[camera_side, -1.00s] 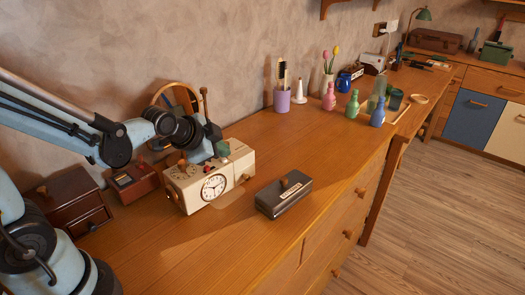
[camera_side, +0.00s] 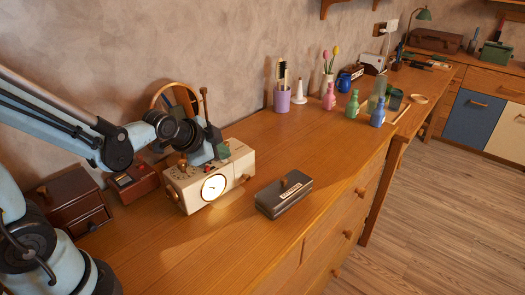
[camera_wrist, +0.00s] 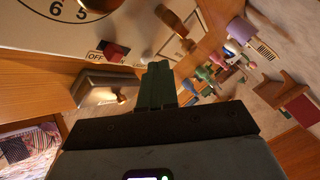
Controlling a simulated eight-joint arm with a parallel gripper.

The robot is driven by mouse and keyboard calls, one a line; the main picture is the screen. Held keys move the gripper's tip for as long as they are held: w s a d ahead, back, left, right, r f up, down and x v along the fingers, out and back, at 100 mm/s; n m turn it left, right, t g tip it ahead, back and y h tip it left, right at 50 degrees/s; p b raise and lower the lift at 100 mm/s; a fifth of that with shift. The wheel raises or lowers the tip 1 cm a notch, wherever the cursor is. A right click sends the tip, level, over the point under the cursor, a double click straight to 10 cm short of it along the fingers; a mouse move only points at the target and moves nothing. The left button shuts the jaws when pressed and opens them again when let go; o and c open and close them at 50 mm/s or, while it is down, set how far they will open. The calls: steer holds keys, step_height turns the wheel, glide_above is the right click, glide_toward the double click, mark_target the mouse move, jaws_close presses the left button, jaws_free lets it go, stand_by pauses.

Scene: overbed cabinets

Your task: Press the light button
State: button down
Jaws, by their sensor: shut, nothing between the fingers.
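In the wrist view the closed green fingers (camera_wrist: 158,72) point toward the clock's panel. That panel (camera_wrist: 40,38) shows part of the dial, a red switch (camera_wrist: 113,51) by an "OFF" label, and a wooden knob (camera_wrist: 175,22).
A dark grey box (camera_side: 268,205) with a wooden knob sits right of the clock. A red-brown box (camera_side: 134,183) and a round mirror (camera_side: 165,95) stand to its left and behind. A purple cup (camera_side: 281,101) and small bottles are farther back.

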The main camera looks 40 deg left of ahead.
steer(key=shift+r, duration=0.8)
steer(key=shift+r, duration=2.5)
steer(key=s+d+f+n+g+h, duration=0.1)
steer(key=s+d+f+n+g, duration=0.1)
steer(key=s+n, duration=0.5)
steer(key=s+d, duration=0.1)
steer(key=s, duration=0.2)
steer(key=shift+s+d+n, duration=0.25)
steer(key=shift+d+n, duration=0.1)
steer(key=shift+n, duration=0.05)
